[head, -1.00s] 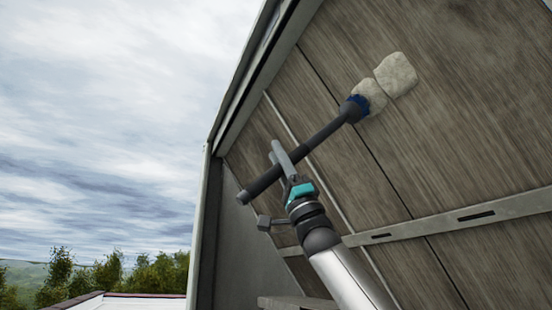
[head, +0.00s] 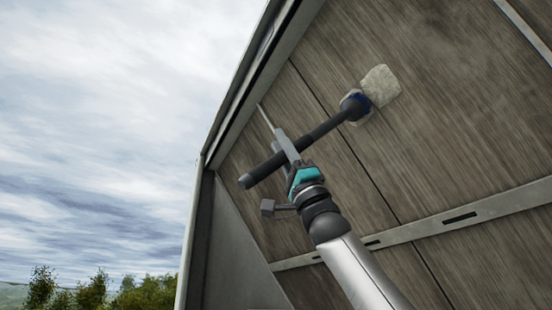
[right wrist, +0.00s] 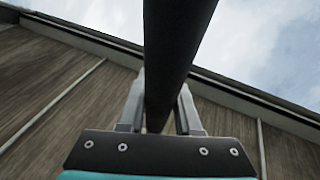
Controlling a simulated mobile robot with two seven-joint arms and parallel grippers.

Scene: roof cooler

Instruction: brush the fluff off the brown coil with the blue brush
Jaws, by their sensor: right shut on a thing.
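The brown coil (head: 450,120) is a large streaked brown panel leaning over me in the head view. A pale, squarish tuft of fluff (head: 381,84) sits on it. A second pale tuft (head: 363,117) shows only around the edges of the brush head. The blue brush (head: 322,129) has a long dark handle and blue bristles at its upper right end, over the second tuft. My right gripper (head: 284,150) is shut on the handle. In the right wrist view, the dark handle (right wrist: 178,45) passes between the fingers (right wrist: 160,102). My left gripper is out of view.
A slotted grey metal rail (head: 430,225) crosses the lower part of the panel. A grey frame edge (head: 232,105) borders it on the left. Open sky lies left of the frame, with trees (head: 95,290) low down.

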